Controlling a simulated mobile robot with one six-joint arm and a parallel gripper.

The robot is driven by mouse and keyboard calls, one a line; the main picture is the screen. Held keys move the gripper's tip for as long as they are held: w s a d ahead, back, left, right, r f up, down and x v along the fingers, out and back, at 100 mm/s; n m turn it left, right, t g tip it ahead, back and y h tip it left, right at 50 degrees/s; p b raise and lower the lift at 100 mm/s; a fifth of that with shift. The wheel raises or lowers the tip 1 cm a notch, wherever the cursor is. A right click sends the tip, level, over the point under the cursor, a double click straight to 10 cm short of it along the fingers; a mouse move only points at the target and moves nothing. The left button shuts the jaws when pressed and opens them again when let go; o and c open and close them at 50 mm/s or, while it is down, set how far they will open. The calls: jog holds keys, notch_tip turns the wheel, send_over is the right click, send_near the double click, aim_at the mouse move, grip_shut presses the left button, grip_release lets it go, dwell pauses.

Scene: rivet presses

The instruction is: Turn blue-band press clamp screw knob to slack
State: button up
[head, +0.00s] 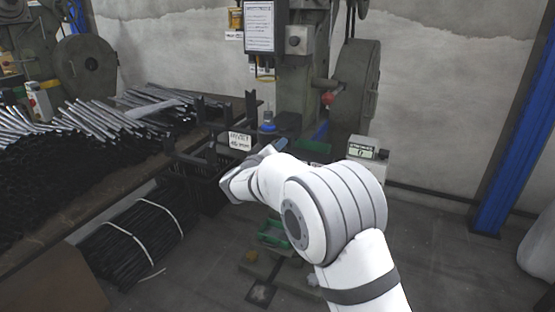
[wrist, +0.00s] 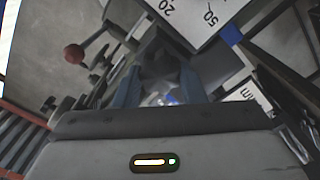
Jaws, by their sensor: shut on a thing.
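In the wrist view, a dark grey lobed knob (wrist: 160,72) sits between the two blue fingers of my gripper (wrist: 159,88). The gripper is shut on it, and the fingers flank it on both sides. The knob's lower part is blurred and partly hidden by the gripper body. In the head view, the green-grey press (head: 305,85) stands beyond my arm, with a large wheel on its right. I cannot make out the knob in that view.
A red ball-ended lever (wrist: 74,53) stands left of the fingers in the wrist view. In the head view, a black crate (head: 190,185) with a white label is left of my arm. Metal rods (head: 95,120) cover the bench. Open floor lies at right, before a blue post (head: 515,130).

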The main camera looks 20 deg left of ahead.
jog(key=shift+d+f+n+p, duration=0.15)
jog(key=shift+n+p, duration=1.7)
jog(key=shift+n, duration=5.05)
jog(key=shift+a+f+n+p, duration=0.1)
jog(key=shift+n+p, duration=1.7)
jog(key=shift+n, duration=5.1)
jog(key=shift+f, duration=0.1)
jog(key=shift+d, duration=0.1)
jog(key=o, duration=1)
